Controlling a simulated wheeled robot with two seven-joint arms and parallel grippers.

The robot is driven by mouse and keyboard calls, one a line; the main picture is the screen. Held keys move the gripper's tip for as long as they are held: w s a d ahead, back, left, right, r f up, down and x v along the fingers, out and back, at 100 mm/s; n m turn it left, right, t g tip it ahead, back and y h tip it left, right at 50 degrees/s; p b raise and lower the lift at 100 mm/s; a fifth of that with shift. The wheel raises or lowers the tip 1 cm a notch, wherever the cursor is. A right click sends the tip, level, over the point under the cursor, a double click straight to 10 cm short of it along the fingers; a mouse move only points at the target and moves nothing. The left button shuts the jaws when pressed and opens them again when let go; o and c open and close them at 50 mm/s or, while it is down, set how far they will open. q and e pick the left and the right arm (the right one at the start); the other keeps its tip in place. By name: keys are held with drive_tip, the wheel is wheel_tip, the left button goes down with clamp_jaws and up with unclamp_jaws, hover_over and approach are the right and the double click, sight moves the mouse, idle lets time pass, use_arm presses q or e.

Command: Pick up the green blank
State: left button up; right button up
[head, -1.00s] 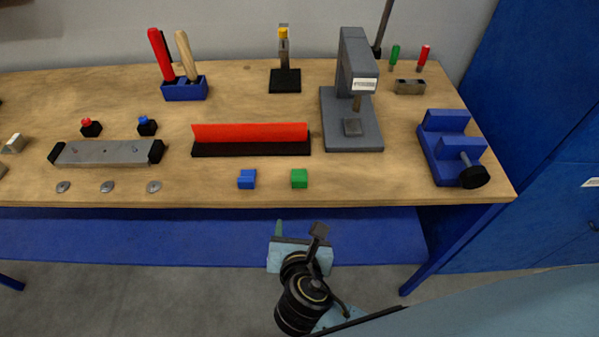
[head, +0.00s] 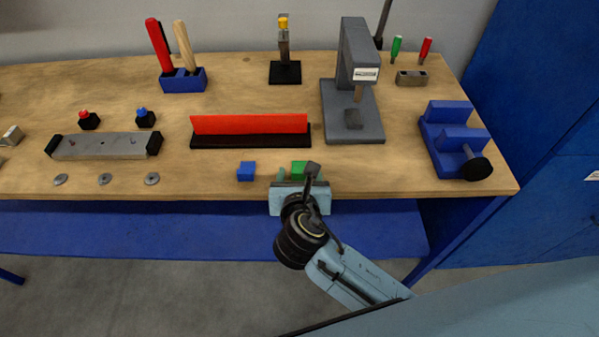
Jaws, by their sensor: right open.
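The green blank (head: 299,168) is a small green block near the front edge of the wooden bench, to the right of the blue blank (head: 246,171). My right gripper (head: 296,177) is at the bench's front edge, with its fingertips close to the green blank. It is open and partly covers the blank's lower right side. I cannot tell whether the fingers touch the blank. My left gripper is not in view.
A red bar on a black base (head: 250,130) stands behind the blanks. A grey press (head: 360,125) stands behind to the right, and a blue vise (head: 450,140) further right. Metal discs (head: 105,179) lie to the left. The bench front edge is close.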

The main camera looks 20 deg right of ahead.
sight(300, 173)
drive_tip(key=shift+x, duration=1.55)
drive_tip(key=shift+s, duration=0.1)
drive_tip(key=c, duration=1.1)
